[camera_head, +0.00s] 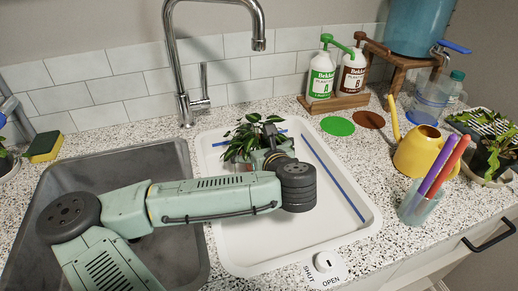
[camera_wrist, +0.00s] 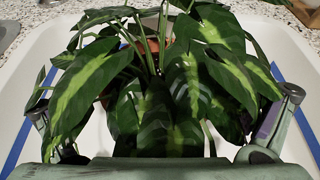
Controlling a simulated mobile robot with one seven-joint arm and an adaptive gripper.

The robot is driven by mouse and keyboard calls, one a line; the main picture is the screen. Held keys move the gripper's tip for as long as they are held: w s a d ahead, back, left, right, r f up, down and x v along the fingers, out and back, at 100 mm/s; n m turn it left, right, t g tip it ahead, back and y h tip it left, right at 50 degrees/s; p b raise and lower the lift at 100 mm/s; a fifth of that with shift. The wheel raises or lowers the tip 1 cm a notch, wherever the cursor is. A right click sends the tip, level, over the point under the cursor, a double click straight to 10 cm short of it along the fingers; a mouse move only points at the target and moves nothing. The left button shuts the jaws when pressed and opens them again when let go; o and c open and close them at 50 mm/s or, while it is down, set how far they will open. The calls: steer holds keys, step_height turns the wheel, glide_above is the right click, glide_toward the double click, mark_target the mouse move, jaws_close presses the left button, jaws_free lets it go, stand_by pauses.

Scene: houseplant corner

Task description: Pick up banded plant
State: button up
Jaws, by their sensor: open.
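The banded plant has dark green leaves with pale green bands. In the head view the plant (camera_head: 240,140) stands in the white tray (camera_head: 300,245), partly hidden behind my arm. In the wrist view its leaves (camera_wrist: 150,90) fill the middle, and a small bit of reddish-orange pot shows between the stems. My gripper (camera_wrist: 166,100) is open, with one finger on each side of the foliage; some leaves overlap the left finger. In the head view my gripper (camera_head: 268,138) is at the plant, mostly hidden by my wrist. Whether the fingers touch the pot is hidden.
The sink (camera_head: 165,255) lies left of the tray, with a tall faucet (camera_head: 178,70) behind. Two pump bottles (camera_head: 320,75) stand at the back. A yellow watering can (camera_head: 418,152), a cup with pens (camera_head: 418,205) and more plants (camera_head: 490,150) are at right. The tray's right part is clear.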

steer(key=shift+w, duration=0.15)
steer(key=c, duration=1.5)
steer(key=shift+c, duration=1.3)
steer(key=shift+r, duration=0.15)
